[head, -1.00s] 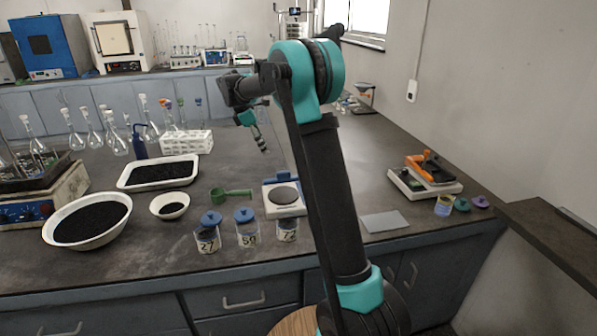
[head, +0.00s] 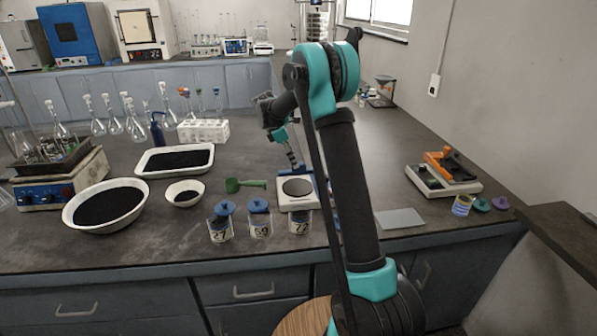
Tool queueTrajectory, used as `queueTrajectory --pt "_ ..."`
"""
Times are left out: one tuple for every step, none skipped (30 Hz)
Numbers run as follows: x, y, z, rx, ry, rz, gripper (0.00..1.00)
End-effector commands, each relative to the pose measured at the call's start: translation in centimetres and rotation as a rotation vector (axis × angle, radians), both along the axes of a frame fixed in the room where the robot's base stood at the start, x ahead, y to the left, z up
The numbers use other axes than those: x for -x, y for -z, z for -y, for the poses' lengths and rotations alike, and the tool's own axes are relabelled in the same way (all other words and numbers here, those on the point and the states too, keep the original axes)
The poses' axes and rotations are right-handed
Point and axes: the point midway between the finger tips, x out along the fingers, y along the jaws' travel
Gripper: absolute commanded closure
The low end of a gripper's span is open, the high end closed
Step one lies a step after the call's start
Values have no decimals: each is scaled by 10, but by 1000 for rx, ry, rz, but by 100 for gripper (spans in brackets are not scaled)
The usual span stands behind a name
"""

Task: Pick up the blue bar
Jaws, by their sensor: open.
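A small blue bar (head: 285,174) appears to lie along the back edge of the white balance (head: 298,203), behind its dark round pan. It is small here, and I cannot tell whether it is separate from the balance. My gripper (head: 293,164) hangs from the teal and black arm just above the back of the balance, pointing down. It is open and looks empty. Its fingertips are close to the blue bar and overlap it in the picture, and I cannot tell whether they touch it.
Jars with blue lids (head: 259,222) stand in front of the balance. A green scoop (head: 245,185), a small bowl (head: 185,193) and a white tray (head: 175,161) lie to its left.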

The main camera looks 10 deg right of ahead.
Motion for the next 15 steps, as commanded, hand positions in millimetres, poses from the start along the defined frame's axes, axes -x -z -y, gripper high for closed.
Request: queueTrajectory --pt "0 2 1 0 0 0 53" --pt "-1 3 2 0 1 0 53" --pt "-1 5 4 0 1 0 53" --pt "-1 8 6 0 1 0 53" --pt "-2 10 8 0 2 0 53" --pt "-2 15 11 0 2 0 53" --pt "-3 18 13 0 2 0 53" --pt "-4 22 15 0 3 0 53" --pt "-5 27 19 0 3 0 53" --pt "-5 31 20 0 2 0 53" --pt "-5 35 21 0 2 0 53" --pt "-4 40 23 0 1 -1 53" --pt "-4 42 24 0 1 -1 53" --pt "-5 44 25 0 1 -1 53" --pt "-4 45 26 0 1 -1 53"
